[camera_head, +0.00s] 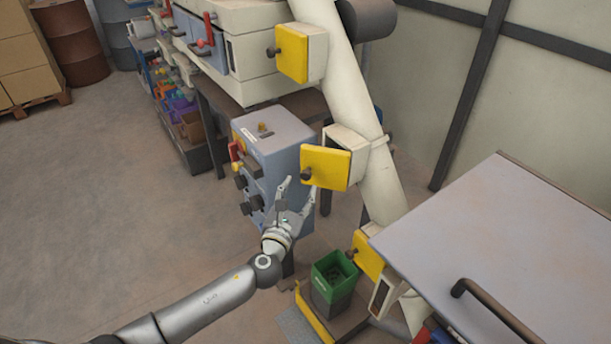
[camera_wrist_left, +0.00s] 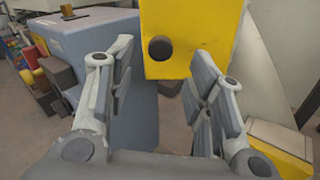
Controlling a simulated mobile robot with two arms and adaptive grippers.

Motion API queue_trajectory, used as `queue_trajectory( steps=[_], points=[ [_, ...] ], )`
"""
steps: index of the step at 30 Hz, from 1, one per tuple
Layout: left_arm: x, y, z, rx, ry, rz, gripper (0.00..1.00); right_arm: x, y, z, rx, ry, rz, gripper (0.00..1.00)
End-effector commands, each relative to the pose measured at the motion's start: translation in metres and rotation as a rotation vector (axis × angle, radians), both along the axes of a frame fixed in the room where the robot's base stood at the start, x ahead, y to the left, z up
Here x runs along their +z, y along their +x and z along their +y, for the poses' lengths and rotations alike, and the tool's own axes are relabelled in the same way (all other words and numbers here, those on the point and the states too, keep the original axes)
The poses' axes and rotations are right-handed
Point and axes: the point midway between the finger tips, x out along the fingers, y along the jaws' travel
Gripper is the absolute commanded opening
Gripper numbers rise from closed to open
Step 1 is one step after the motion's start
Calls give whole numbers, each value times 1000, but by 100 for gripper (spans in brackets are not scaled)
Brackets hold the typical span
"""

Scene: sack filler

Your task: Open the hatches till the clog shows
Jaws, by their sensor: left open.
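Three yellow hatches with dark knobs sit along a slanted cream pipe (camera_head: 377,185). My left gripper (camera_head: 296,186) is open and empty, just below and left of the middle hatch. In the left wrist view a yellow hatch (camera_wrist_left: 205,28) and its dark knob (camera_wrist_left: 160,48) are ahead between the open fingers (camera_wrist_left: 160,85). No clog shows. My right gripper is not in view.
A blue-grey control box (camera_head: 277,150) with knobs and a red lever stands left of the pipe. A green bin (camera_head: 334,275) stands below by the pipe's foot. A grey panel with a dark handle (camera_head: 520,240) fills the right side. Open floor (camera_head: 120,190) lies at left.

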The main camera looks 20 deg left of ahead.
Motion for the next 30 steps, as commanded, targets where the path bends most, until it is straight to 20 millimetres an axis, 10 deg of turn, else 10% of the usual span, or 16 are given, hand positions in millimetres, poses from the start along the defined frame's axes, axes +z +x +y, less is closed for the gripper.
queue_trajectory(
  steps=[12, 25, 30],
  points=[
    [0, 63, 0, 0, -4, 0, 48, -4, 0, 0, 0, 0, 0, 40],
    [0, 71, 0, -1, -4, 1, 48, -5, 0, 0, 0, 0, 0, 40],
    [0, 71, 0, -1, -4, 1, 28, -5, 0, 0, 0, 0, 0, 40]
  ],
)
